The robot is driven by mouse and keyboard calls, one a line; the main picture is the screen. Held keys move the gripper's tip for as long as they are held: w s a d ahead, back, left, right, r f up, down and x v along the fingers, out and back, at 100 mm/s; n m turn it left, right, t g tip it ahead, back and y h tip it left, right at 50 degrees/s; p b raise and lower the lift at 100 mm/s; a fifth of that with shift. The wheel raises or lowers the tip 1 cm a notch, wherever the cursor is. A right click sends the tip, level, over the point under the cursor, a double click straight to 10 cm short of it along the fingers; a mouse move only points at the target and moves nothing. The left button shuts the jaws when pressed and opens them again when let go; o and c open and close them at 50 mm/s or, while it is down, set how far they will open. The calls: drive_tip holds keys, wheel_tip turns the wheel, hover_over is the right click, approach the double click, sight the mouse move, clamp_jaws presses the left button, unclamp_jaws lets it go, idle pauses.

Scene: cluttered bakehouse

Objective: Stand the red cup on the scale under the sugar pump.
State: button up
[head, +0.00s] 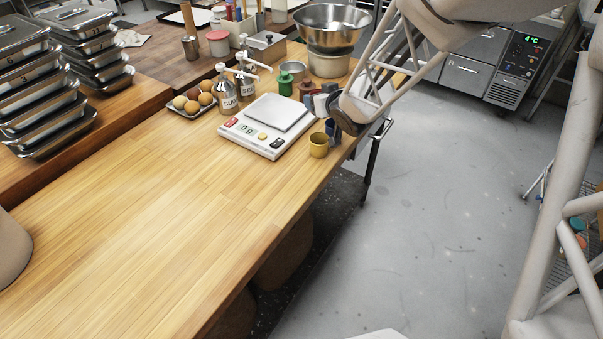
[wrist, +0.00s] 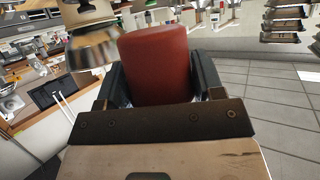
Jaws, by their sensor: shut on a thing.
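My gripper (head: 318,103) is at the right edge of the wooden table, right of the scale. In the wrist view the red cup (wrist: 158,65) is held between its two dark fingers. In the head view the cup is mostly hidden; a bit of red (head: 307,88) shows by the fingers.
A yellow cup (head: 318,146) stands between the scale and the table edge, close to my gripper. A green object (head: 285,85) and a metal cup (head: 294,70) stand behind the scale. The front table is clear.

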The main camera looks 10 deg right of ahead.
drive_tip(key=s+a+f+n+g+y, duration=0.1)
drive_tip(key=s+a+f, duration=0.1)
drive_tip(key=s, duration=0.7)
drive_tip(key=s+a+f+n+y, duration=0.2)
drive_tip(key=s+f, duration=0.1)
drive_tip(key=s, duration=0.5)
drive_tip(key=s+a+f+n+g+y, duration=0.1)
drive_tip(key=s+a+f+y, duration=0.1)
drive_tip(key=s, duration=0.7)
drive_tip(key=shift+s+f+n+g, duration=0.25)
drive_tip(key=shift+s+n+g, duration=0.05)
drive_tip(key=shift+n, duration=0.1)
drive_tip(key=shift+w, duration=0.15)
drive_tip(key=w, duration=0.4)
drive_tip(key=w+f, duration=0.1)
drive_tip(key=w, duration=0.4)
drive_tip(key=w+a, duration=0.1)
drive_tip(key=w, duration=0.4)
drive_tip(key=shift+f, duration=0.2)
drive_tip(key=shift+a, duration=0.1)
drive_tip(key=shift+w, duration=0.6)
drive_tip(key=shift+w+f, duration=0.2)
drive_tip(key=shift+w, duration=0.1)
drive_tip(key=shift+f, duration=1.4)
drive_tip(key=shift+f, duration=0.2)
